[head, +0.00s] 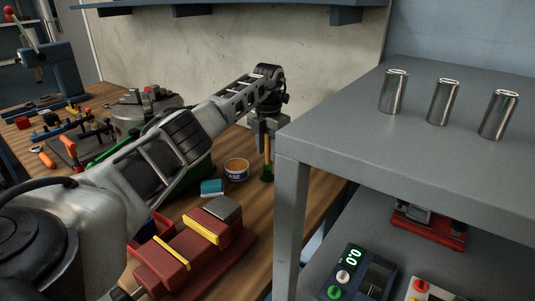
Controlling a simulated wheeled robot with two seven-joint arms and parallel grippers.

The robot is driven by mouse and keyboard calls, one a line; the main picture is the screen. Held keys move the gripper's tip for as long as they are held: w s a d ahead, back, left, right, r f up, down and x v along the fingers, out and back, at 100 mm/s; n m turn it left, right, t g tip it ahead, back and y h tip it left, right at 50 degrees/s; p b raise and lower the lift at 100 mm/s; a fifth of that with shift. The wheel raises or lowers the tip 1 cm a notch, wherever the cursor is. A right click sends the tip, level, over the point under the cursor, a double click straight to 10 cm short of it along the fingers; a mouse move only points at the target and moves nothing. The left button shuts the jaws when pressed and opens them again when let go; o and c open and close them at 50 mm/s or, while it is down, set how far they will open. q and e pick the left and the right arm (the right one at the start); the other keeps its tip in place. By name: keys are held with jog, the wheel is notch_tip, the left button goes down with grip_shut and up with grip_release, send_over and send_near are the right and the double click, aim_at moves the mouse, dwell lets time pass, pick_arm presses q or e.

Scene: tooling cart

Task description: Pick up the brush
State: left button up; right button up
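The brush (267,158) has a yellow-orange handle and a dark green lower end. It is upright, with its green end low beside the grease tin, close to the bench's right edge. My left gripper (266,140) points down over it, with its fingers close against the upper handle. The fingers look shut on the handle, and the top of the brush is hidden by the gripper. I cannot tell whether the green end touches the bench. My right gripper is not in view.
An open tin (236,171) with orange contents and a teal block (212,187) stand left of the brush. A red vise (191,251) is in front. The grey cart (435,133), bearing three metal cylinders, stands close on the right. Tools (72,137) lie at the far left.

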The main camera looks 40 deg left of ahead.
pick_arm(q)
grip_shut()
jog(key=shift+r, duration=0.15)
notch_tip(320, 180, up, 11)
jog(key=shift+r, duration=0.5)
jog(key=shift+s+f+b, duration=0.2)
jog(key=shift+s+b, duration=0.15)
jog(key=s+d+b, duration=0.2)
jog(key=s, duration=1.5)
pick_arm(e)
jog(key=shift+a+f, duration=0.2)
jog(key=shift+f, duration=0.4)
